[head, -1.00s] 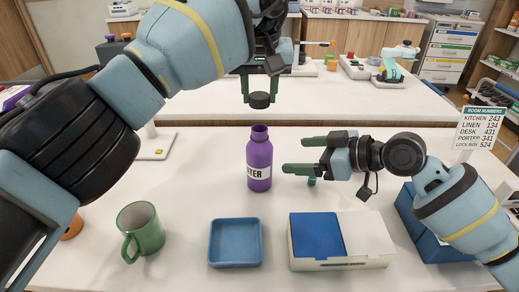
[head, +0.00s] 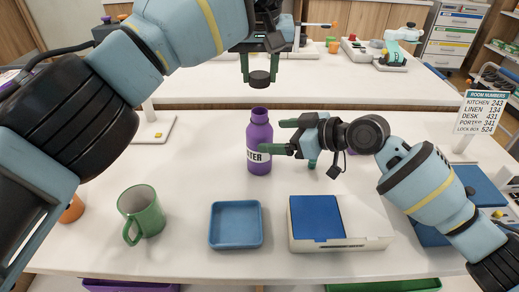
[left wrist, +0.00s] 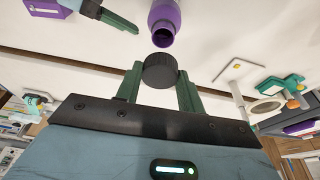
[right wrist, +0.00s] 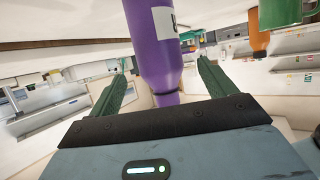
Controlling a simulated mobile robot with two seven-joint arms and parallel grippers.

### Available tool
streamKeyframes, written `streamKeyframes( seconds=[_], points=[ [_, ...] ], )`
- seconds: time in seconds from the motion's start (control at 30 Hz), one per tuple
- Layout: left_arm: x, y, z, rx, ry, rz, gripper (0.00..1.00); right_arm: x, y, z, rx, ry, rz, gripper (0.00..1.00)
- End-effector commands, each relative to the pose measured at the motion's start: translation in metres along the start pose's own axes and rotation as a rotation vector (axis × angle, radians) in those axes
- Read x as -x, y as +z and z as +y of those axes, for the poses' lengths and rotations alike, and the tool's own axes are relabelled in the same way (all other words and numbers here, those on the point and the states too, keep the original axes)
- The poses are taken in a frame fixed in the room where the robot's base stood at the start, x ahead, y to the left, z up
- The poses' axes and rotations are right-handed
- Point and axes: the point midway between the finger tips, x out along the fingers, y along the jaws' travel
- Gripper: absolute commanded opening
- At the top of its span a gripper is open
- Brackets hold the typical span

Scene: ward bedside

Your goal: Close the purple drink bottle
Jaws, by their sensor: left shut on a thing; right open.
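The purple drink bottle (head: 259,135) stands upright and uncapped on the white table, with a white label. Its open mouth shows in the left wrist view (left wrist: 163,36). My left gripper (head: 261,72) is shut on the black cap (head: 260,78) and holds it above the bottle mouth, apart from it. The cap also shows between the fingers in the left wrist view (left wrist: 160,70). My right gripper (head: 281,136) is open at the bottle's right side, fingers pointing at it. In the right wrist view the bottle (right wrist: 155,50) stands between and beyond the open fingers.
A green mug (head: 145,212), a blue tray (head: 236,246) and a white box with a blue panel (head: 365,232) stand along the front of the table. A room-number sign (head: 481,112) is at the right. The table around the bottle is mostly clear.

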Motion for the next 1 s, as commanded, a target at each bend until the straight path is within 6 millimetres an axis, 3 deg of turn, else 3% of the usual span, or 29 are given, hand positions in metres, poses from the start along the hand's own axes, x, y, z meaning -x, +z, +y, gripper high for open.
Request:
streamKeyframes(
  seconds=[0.1, 0.33, 0.8, 1.0],
  points=[
    [0.0, 0.0, 0.0, 0.0, 0.0, 0.0, 0.14, -0.021, -0.001, 0.0, -0.003, -0.002, 0.001, 0.83],
    [0.0, 0.0, 0.0, 0.0, 0.0, 0.0, 0.14, -0.049, 0.0, 0.0, -0.002, -0.001, 0.0, 0.83],
    [0.0, 0.0, 0.0, 0.0, 0.0, 0.0, 0.14, -0.059, 0.0, 0.0, -0.001, 0.001, 0.0, 0.83],
    [0.0, 0.0, 0.0, 0.0, 0.0, 0.0, 0.14, -0.059, 0.0, 0.0, -0.001, 0.001, 0.0, 0.6]
  ],
)
